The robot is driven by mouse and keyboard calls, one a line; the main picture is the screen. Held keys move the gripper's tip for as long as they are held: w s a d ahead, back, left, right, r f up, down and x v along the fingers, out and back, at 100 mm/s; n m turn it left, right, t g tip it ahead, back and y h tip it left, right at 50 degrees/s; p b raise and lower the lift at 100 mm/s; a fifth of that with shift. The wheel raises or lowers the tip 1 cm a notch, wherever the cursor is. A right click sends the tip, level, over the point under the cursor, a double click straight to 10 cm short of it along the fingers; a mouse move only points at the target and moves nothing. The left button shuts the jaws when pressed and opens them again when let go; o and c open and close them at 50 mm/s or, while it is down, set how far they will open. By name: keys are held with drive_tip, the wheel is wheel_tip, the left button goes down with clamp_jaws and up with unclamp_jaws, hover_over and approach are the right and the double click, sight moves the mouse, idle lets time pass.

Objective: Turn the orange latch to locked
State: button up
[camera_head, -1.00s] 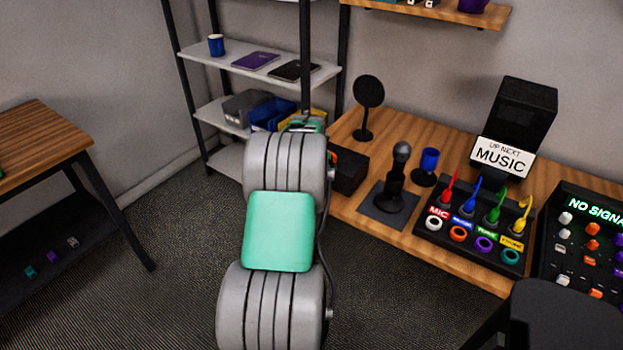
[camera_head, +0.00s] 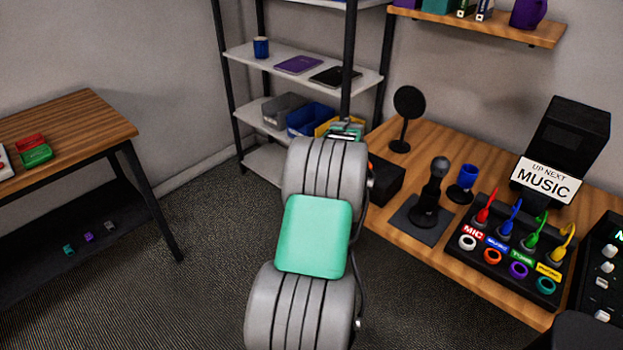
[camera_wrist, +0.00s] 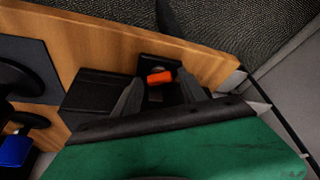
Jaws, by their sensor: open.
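The orange latch (camera_wrist: 160,77) shows in the wrist view, on a black box (camera_wrist: 98,92) at the edge of the wooden bench. My gripper (camera_wrist: 158,90) is open, with one dark finger on each side of the latch in the picture. I cannot tell whether the fingers touch it. In the head view the black box (camera_head: 378,182) stands at the bench's left end, partly behind my arm. Only a sliver of orange (camera_head: 371,167) shows there, and my fingers are hidden by the arm.
A metal shelf (camera_head: 300,68) stands behind my arm. A side table (camera_head: 75,122) is at left, with open carpet between.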

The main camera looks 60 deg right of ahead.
drive_tip(key=m, duration=0.2)
drive_tip(key=m+g+p, duration=0.1)
drive_tip(key=m, duration=0.1)
drive_tip(key=m+g+p, duration=0.1)
drive_tip(key=m, duration=0.1)
drive_tip(key=shift+w+r, duration=0.15)
drive_tip(key=shift+w, duration=0.2)
drive_tip(key=v, duration=0.8)
drive_tip(key=w+a+r+n+t, duration=0.1)
drive_tip(key=w+a+r+n, duration=0.2)
drive_tip(key=w+a, duration=0.3)
drive_tip(key=w+a+r+n+t+p, duration=0.1)
drive_tip(key=w+a+r+n, duration=0.3)
drive_tip(key=a, duration=1)
drive_tip(key=w, duration=0.2)
drive_tip(key=shift+w+a+y+p, duration=0.2)
drive_tip(key=shift+w+y+p, duration=0.05)
drive_tip(key=shift+y+p, duration=0.05)
drive_tip(key=shift+c, duration=0.2)
